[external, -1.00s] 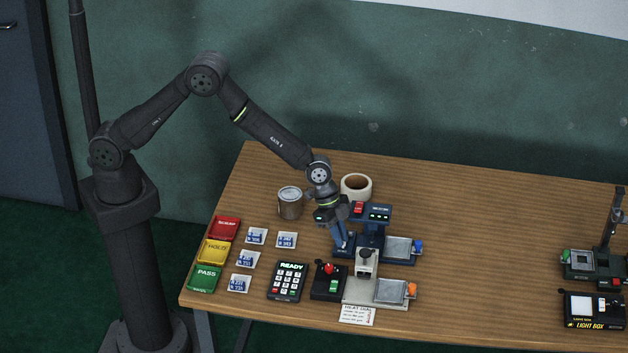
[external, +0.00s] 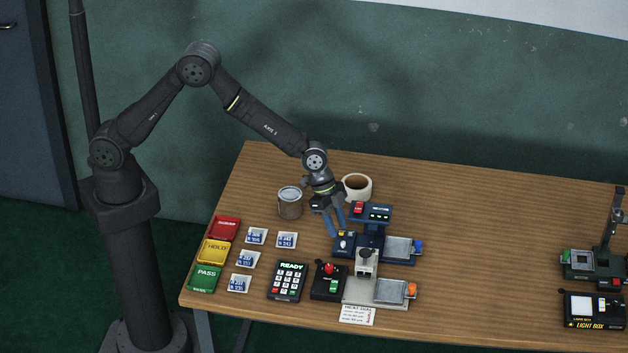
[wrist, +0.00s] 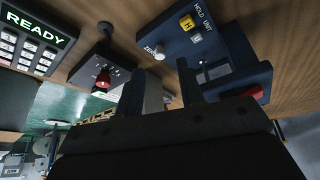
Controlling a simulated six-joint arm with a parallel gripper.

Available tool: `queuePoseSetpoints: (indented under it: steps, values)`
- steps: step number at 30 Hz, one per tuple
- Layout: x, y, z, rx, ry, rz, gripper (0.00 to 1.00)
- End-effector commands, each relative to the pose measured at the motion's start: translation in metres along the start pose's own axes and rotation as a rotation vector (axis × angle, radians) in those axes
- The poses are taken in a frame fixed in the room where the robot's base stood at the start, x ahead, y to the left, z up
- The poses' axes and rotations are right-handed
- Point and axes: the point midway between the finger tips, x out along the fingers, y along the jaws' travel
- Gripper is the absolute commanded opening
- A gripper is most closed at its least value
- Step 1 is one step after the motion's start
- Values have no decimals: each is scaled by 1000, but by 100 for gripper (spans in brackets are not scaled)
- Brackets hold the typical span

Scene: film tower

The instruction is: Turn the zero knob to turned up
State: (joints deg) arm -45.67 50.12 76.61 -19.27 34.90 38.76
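The zero knob (wrist: 160,52) is a small white knob beside the ZERO label on the dark blue hold unit (wrist: 205,48) in the wrist view. In the external view a small pale knob (external: 343,244) shows on the unit's left part; its pointing direction is too small to tell. My gripper (external: 337,231) is above and slightly behind that part of the unit. Its two blue fingers are apart with nothing between them, and the wrist view also shows the spread fingers of my gripper (wrist: 161,82). The knob is visible beyond the fingertips, apart from them.
A keypad (external: 288,281) and a black box with a red knob (external: 329,281) are in front. A raised head (external: 371,213) stands close on the right.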

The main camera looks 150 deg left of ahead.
Motion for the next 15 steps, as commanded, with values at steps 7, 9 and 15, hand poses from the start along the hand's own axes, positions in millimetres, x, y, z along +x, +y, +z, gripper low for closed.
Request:
queuePoseSetpoints:
  steps: [7,9,15]
  values:
    - [-56,0,-1,1,4,-2,35]
    - [-71,0,-1,0,5,-2,35]
    - [-109,0,-1,0,3,-2,35]
